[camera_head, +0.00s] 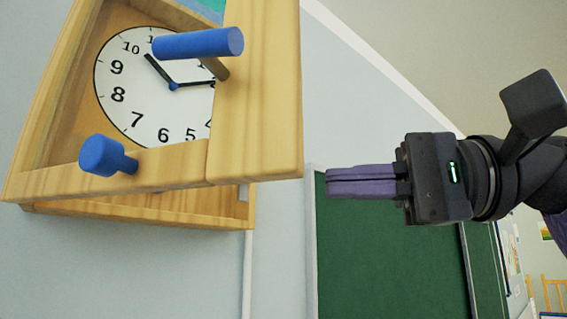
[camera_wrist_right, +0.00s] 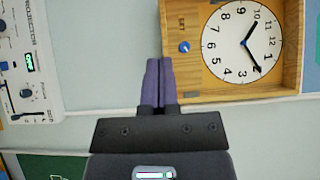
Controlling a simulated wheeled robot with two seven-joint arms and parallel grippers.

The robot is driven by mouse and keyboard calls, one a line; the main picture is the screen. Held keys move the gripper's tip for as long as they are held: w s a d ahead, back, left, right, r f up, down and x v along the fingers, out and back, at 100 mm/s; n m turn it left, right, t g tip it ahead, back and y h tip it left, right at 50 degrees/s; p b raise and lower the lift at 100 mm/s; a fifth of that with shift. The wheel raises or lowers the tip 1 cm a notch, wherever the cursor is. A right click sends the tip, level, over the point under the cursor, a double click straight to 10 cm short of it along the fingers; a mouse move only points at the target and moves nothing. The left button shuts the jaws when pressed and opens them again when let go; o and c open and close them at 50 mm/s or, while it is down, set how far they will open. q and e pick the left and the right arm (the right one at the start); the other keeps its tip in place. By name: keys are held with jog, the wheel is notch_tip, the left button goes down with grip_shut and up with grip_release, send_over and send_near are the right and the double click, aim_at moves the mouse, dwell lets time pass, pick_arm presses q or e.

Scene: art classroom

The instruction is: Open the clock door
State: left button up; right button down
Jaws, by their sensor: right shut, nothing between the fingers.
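The wooden clock (camera_head: 190,166) hangs on the wall at the upper left in the head view. It has a white face (camera_head: 125,75), a blue knob (camera_head: 102,156) at its lower left and a blue cylindrical handle (camera_head: 198,44) on a peg. A wide wooden panel (camera_head: 258,95) covers the face's right part; how far the door stands open I cannot tell. My right gripper (camera_head: 328,184) is shut and empty, right of the clock and apart from it, fingers pointing left. In the wrist view, the gripper (camera_wrist_right: 159,62) is beside the clock's wooden case (camera_wrist_right: 235,88). My left gripper is out of view.
A green board (camera_head: 385,265) is on the wall below and behind my right gripper. A white projector control panel (camera_wrist_right: 28,60) shows at the left in the wrist view. Between the clock and my fingertips there is free room.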

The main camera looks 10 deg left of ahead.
aim_at(284, 172)
jog(key=s+a, duration=0.2)
jog(key=a, duration=0.1)
jog(key=s+a, duration=0.1)
jog(key=a, duration=0.1)
jog(key=shift+s, duration=0.2)
jog(key=shift+s+d, duration=0.15)
jog(key=shift+s, duration=0.25)
